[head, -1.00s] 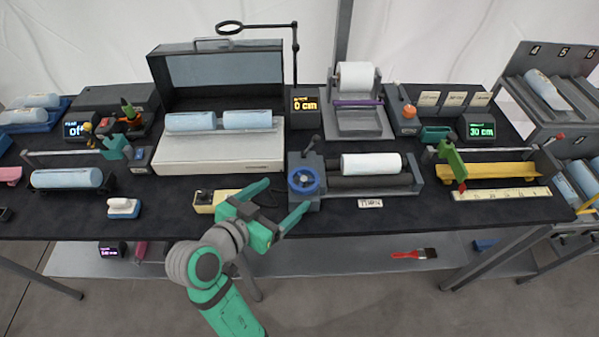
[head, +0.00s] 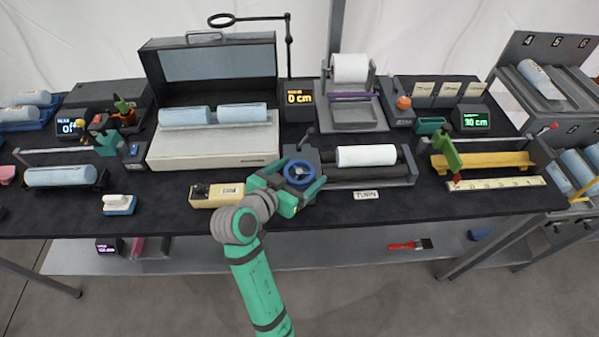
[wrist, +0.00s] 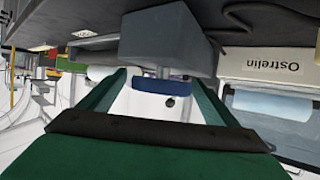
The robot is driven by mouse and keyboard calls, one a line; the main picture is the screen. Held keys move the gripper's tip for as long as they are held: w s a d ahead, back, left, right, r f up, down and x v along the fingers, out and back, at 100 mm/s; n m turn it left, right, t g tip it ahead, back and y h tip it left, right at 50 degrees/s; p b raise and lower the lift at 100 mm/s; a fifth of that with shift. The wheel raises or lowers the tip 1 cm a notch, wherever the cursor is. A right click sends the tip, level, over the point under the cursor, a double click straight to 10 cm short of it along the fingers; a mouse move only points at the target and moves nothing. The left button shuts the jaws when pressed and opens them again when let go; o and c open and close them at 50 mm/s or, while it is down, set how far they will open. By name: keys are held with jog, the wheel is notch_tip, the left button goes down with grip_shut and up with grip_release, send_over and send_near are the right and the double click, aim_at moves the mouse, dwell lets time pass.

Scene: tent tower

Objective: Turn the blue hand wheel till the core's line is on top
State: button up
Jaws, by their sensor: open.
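The blue hand wheel (head: 299,174) sits on the front left end of the grey turning stand (head: 325,160). A white core (head: 367,155) lies along the stand's rollers; I cannot make out a line on it. My gripper (head: 305,187) is open, with its green fingers to the left and right of the wheel in the head view. In the wrist view the wheel shows edge-on as a blue band (wrist: 165,85) between the open fingers (wrist: 155,90). I cannot tell whether either finger touches it.
A label plate (head: 366,195) lies in front of the stand. A yellowish box (head: 216,195) lies left of my gripper. A grey case with blue rolls (head: 215,150) stands behind left. A yellow trough with a ruler (head: 497,183) stands to the right. The table's front strip is mostly clear.

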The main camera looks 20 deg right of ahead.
jog(key=shift+a, duration=0.15)
jog(key=c, duration=1)
jog(key=shift+c, duration=0.2)
jog(key=shift+n+y, duration=0.3)
jog(key=n+t+y, duration=0.3)
jog(key=n, duration=0.1)
jog(key=shift+s+y, duration=0.1)
jog(key=shift+y, duration=0.3)
jog(key=n+y, duration=0.2)
jog(key=n+t+y, duration=0.1)
jog(key=y, duration=0.1)
jog(key=n+t+y, duration=0.1)
jog(key=n+y, duration=0.1)
jog(key=shift+d+n, duration=0.3)
jog(key=n+g+y, duration=0.1)
jog(key=n+y, duration=0.4)
jog(key=y, duration=0.1)
jog(key=shift+d, duration=0.1)
jog(key=shift+n+g+y, duration=1.4)
jog(key=shift+n+y, duration=0.5)
jog(key=shift+n, duration=0.1)
jog(key=shift+f, duration=0.1)
